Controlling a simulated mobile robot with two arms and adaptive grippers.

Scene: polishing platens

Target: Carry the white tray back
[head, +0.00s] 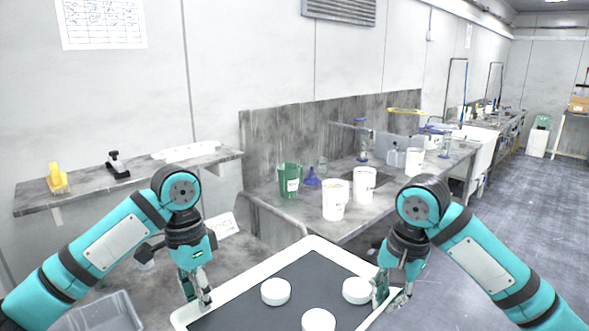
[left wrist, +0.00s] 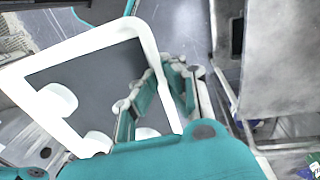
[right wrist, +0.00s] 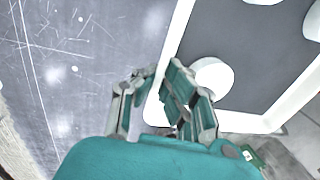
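The white tray (head: 250,278), with a dark grey floor, is at the bottom centre of the head view. Three white round pieces lie on it: one at the left (head: 276,291), one at the front (head: 318,321) and one at the right (head: 357,290). My left gripper (head: 200,296) is at the tray's left rim and my right gripper (head: 392,292) at its right rim. In both wrist views the rim, in the left (left wrist: 85,45) and the right (right wrist: 178,35), runs between the fingers, which look closed on it. The tray appears held above the floor. Its near edge is cut off.
A grey counter (head: 300,213) beyond the tray bears white buckets (head: 335,200) and a green jug (head: 290,180). A wall shelf (head: 85,193) is at the left. A clear grey bin (head: 100,315) is at the lower left. Open floor (head: 500,235) lies to the right.

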